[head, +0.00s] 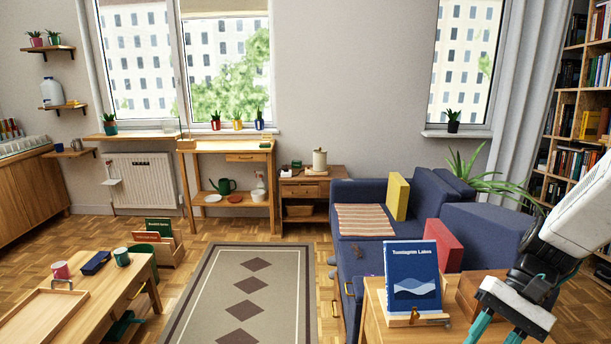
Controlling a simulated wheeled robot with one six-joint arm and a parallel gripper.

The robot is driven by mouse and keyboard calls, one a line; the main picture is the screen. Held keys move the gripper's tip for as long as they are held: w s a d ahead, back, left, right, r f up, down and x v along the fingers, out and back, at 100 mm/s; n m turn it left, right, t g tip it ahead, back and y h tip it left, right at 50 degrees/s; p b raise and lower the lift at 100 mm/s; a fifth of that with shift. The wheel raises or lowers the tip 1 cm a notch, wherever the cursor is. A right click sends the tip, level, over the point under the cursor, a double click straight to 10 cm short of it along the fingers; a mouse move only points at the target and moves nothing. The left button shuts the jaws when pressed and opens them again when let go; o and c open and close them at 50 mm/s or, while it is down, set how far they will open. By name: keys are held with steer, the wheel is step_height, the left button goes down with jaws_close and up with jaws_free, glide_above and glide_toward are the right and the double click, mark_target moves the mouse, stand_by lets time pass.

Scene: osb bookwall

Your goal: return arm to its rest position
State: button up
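My arm (572,222) comes in from the right edge, white with a dark wrist, and slants down to the left. My gripper (494,334) is at the lower right, pointing down, with two teal fingers. The fingers stand apart with nothing seen between them; their tips are cut off by the bottom edge.
A wooden box (468,297) is behind the gripper. A navy sofa (372,257) with yellow (397,196) and red (438,246) cushions is beyond. A bookcase (565,125) stands at right. A low table (100,300) with a tray and mugs is at left. The rug (240,292) is clear.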

steer(key=s+a+r+n+t+h, duration=0.2)
steer(key=s+r+h, duration=0.1)
steer(key=s+r, duration=0.2)
steer(key=s+a+r+n+t+h, duration=0.2)
steer(key=s+r+n+t+h, duration=0.1)
steer(key=s+r, duration=0.3)
step_height(320, 180, up, 2)
steer(key=shift+r+t+h, duration=0.1)
steer(key=shift+t+h, duration=0.2)
steer(key=shift+h, duration=0.3)
steer(key=shift+a, duration=0.15)
